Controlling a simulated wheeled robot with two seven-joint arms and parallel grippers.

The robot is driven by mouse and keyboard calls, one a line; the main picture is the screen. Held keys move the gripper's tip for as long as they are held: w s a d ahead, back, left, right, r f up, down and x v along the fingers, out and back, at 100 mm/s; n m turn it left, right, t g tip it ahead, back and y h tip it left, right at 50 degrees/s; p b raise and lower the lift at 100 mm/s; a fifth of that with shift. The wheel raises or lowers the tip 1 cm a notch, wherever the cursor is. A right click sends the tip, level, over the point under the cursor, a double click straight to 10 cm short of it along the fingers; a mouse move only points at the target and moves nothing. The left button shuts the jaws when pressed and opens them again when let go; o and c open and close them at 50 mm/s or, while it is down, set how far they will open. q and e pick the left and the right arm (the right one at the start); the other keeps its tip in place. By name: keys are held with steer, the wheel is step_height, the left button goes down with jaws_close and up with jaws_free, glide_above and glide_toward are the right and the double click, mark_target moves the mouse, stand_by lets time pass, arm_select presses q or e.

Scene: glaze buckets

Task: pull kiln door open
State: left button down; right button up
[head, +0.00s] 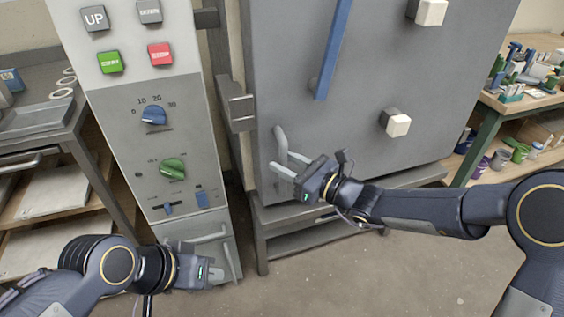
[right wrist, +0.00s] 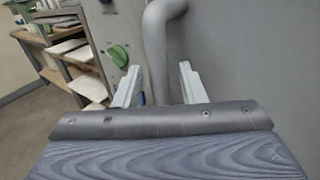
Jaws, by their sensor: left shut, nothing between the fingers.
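The kiln door (head: 370,75) is the large grey panel in the middle of the head view, and it looks closed. A grey bent bar handle (head: 281,142) stands out at its lower left. My right gripper (head: 287,164) is at this handle, with its fingers pointing left. In the right wrist view the handle (right wrist: 157,35) runs down between the two spread fingers, with a gap visible on each side. The handle's lower end is hidden behind the gripper. My left gripper (head: 216,273) is shut and empty, low in front of the control cabinet.
The control cabinet (head: 130,95) with buttons and knobs stands left of the door. A blue bar (head: 333,45) and white-ended blocks (head: 397,124) stick out from the door. A shelf with boards (head: 50,205) is at left, a cluttered table (head: 520,100) at right. Floor in front is clear.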

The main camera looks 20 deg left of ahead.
steer(key=shift+w+a, duration=0.25)
steer(key=shift+a, duration=0.35)
jaws_close()
